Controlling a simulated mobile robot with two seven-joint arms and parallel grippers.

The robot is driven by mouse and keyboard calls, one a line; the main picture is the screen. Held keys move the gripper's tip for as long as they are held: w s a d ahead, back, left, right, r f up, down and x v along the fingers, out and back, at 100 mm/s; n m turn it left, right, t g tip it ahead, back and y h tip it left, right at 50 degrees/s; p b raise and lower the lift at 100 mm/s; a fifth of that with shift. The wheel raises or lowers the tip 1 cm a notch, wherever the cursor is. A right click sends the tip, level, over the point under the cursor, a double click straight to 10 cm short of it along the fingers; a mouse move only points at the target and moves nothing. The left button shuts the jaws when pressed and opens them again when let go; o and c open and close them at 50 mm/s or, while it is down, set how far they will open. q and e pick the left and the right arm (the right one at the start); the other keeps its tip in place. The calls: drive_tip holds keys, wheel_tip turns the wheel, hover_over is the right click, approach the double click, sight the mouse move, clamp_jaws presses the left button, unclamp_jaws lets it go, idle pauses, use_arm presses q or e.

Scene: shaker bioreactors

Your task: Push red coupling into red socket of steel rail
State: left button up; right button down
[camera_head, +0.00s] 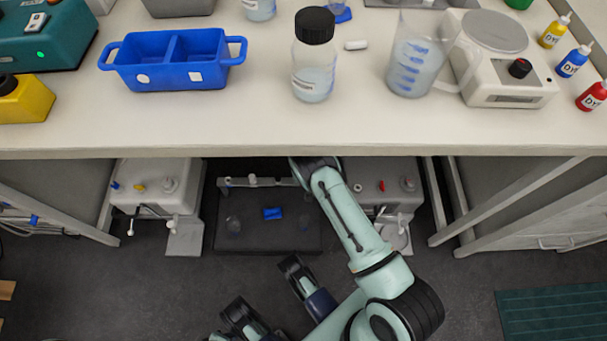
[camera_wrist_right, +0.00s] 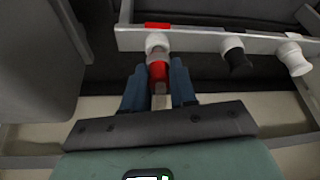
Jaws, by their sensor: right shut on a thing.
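The red coupling (camera_wrist_right: 158,70) is between the two blue fingers of my right gripper (camera_wrist_right: 159,92), which is shut on it. Its far end meets a white round fitting (camera_wrist_right: 157,41) on the steel rail (camera_wrist_right: 196,43), just below a red mark (camera_wrist_right: 157,25). I cannot tell how deep it sits. In the head view my right arm reaches under the bench, and its gripper is hidden by the bench edge and the wrist. Part of a pale rail (camera_head: 237,183) shows to its left.
Along the rail hang a black coupling (camera_wrist_right: 237,59) and a white coupling (camera_wrist_right: 294,58), close on the right. The bench (camera_head: 200,138) overhangs the low area. A dark platform (camera_head: 265,239) bears a blue piece (camera_head: 272,213). White machines stand either side (camera_head: 160,187).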

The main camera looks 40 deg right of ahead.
use_arm(q)
drive_tip(key=shift+w+f+b, duration=0.1)
drive_tip(key=shift+f+b, duration=0.2)
drive_tip(key=shift+b, duration=0.15)
use_arm(e)
drive_tip(key=shift+f, duration=0.55)
drive_tip(key=c, duration=0.8)
unclamp_jaws()
